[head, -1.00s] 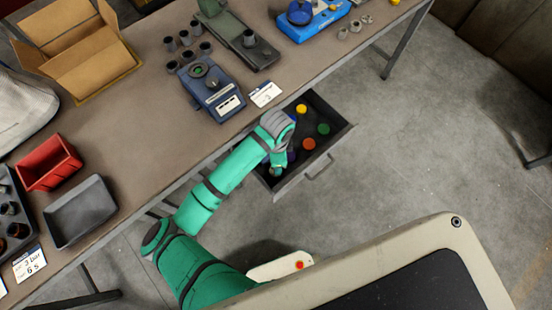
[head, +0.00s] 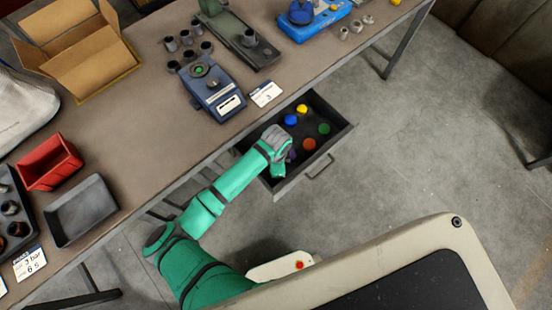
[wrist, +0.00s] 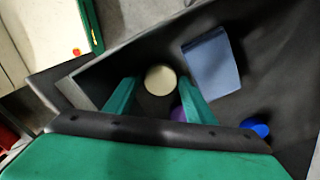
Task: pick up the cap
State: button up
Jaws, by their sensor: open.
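Several coloured caps lie in the open drawer (head: 342,134): yellow (head: 302,109), blue (head: 290,120), green (head: 323,129) and orange (head: 309,144). In the wrist view, a cream-white round cap (wrist: 160,80) appears between the open fingers of my gripper (wrist: 159,84). The purple cap (wrist: 178,113) is partly hidden by the right finger, and a blue cap (wrist: 258,130) lies further right. The white cap is hidden in the head view. Contact with the fingers cannot be told.
A blue-grey block (wrist: 211,62) lies in the drawer near the white cap. The workbench (head: 130,125) above holds a blue device (head: 212,88), a red bin (head: 48,163) and a grey tray (head: 80,211).

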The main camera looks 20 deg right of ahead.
jog(key=c, duration=0.8)
